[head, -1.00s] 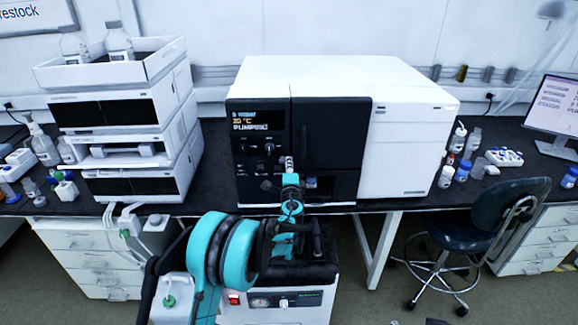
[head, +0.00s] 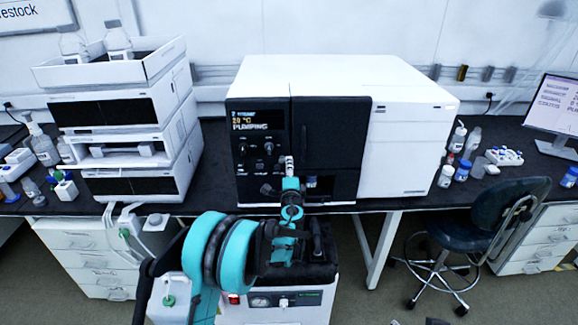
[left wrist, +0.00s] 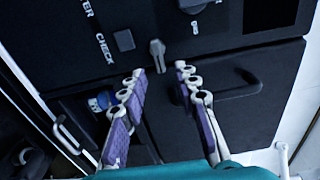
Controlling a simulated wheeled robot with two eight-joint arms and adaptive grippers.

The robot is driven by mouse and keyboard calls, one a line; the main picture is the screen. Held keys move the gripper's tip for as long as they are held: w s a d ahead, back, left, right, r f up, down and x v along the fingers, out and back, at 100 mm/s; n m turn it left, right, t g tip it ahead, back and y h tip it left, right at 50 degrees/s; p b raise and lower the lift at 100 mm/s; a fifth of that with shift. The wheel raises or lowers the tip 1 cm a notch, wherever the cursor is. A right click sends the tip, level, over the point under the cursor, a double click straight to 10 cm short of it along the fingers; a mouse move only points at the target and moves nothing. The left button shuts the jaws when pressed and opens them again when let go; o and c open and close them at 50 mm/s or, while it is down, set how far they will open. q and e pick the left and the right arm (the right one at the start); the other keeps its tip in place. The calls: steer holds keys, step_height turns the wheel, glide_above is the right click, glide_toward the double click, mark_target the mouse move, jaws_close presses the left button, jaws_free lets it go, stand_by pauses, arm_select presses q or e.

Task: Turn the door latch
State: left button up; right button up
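A small grey lever, likely the door latch (left wrist: 157,54), stands out from the dark front panel in the left wrist view. It points toward my left gripper (left wrist: 160,69), which is open, its two purple-padded fingers apart on either side of the lever's lower end. I cannot tell whether they touch it. In the head view my left gripper (head: 289,160) is at the lower dark front of the white instrument (head: 420,135), and the lever cannot be made out there. My right gripper is not in view.
A black bar handle (left wrist: 228,94) is right of the fingers in the left wrist view. A white module stack (head: 125,112) stands at the left. Bottles (head: 458,138) stand right of the instrument. A chair (head: 500,215) is on the floor at the right.

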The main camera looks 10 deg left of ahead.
arm_select(q)
steer(key=v, duration=1)
steer(key=s+a+r+n+g, duration=0.25)
steer(key=s+a+n, duration=0.2)
steer(key=s, duration=0.25)
steer(key=s+a+r+n+g, duration=0.1)
steer(key=s+a+n+g, duration=0.2)
steer(key=s+n, duration=0.35)
steer(key=s+d+f+n+g+h, duration=0.1)
steer(key=s+d+f, duration=0.1)
steer(key=s, duration=0.5)
steer(key=s+d+f+n+g+h, duration=0.1)
steer(key=s+d+f+g+h, duration=0.1)
steer(key=s, duration=0.6)
steer(key=s+d+f+n+g+h, duration=0.2)
steer(key=s+d+f, duration=0.1)
steer(key=s, duration=0.5)
steer(key=shift+d, duration=0.4)
